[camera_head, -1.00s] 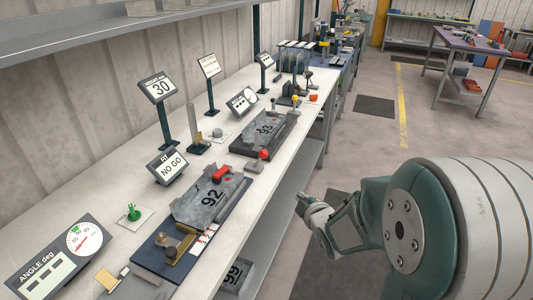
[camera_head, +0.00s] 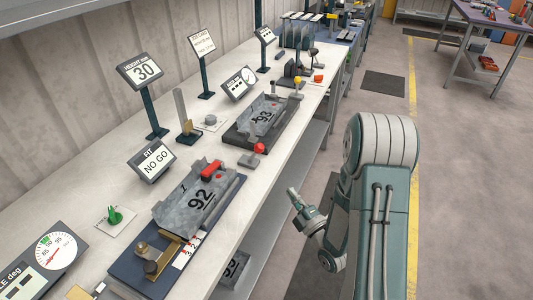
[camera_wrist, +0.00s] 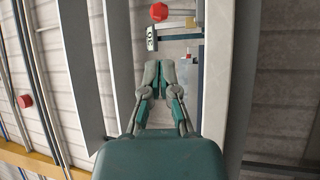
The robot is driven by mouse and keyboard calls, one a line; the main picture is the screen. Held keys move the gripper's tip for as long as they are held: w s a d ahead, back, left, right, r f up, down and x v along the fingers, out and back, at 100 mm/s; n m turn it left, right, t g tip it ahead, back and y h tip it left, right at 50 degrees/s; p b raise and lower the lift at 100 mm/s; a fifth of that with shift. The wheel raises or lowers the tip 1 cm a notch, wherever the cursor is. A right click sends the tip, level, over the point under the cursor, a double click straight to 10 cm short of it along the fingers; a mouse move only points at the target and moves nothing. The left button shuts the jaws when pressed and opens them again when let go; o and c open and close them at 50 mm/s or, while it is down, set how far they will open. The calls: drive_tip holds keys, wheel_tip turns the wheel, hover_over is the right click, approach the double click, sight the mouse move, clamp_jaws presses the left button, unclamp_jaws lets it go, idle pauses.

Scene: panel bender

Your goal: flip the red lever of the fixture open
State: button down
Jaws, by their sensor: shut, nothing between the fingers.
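The fixture (camera_head: 128,273) is a dark blue base on the bench, holding a grey metal part marked 92 (camera_head: 201,196). A red lever handle (camera_head: 211,170) lies across the far end of that part. A separate red ball knob (camera_head: 259,148) stands on a small grey block just beyond the fixture. My gripper (camera_head: 291,191) is right of the bench, beside its front edge, apart from the fixture and touching nothing. In the wrist view the fingers (camera_wrist: 160,67) are together and empty. A red knob (camera_wrist: 158,12) shows beyond them at the top edge; I cannot tell which one.
A second fixture with a part marked 93 (camera_head: 263,117) is farther along the bench. A NO GO sign (camera_head: 152,160), a 30 display (camera_head: 140,70) and a green knob (camera_head: 115,215) stand at the left.

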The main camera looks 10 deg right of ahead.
drive_tip(key=shift+a, duration=0.3)
approach(255, 153)
drive_tip(key=w+r, duration=0.2)
drive_tip(key=w, duration=0.1)
drive_tip(key=w+r, duration=0.1)
drive_tip(key=w, duration=0.1)
drive_tip(key=shift+w+a+r, duration=0.15)
drive_tip(key=shift+w+a, duration=0.1)
drive_tip(key=shift+a, duration=0.1)
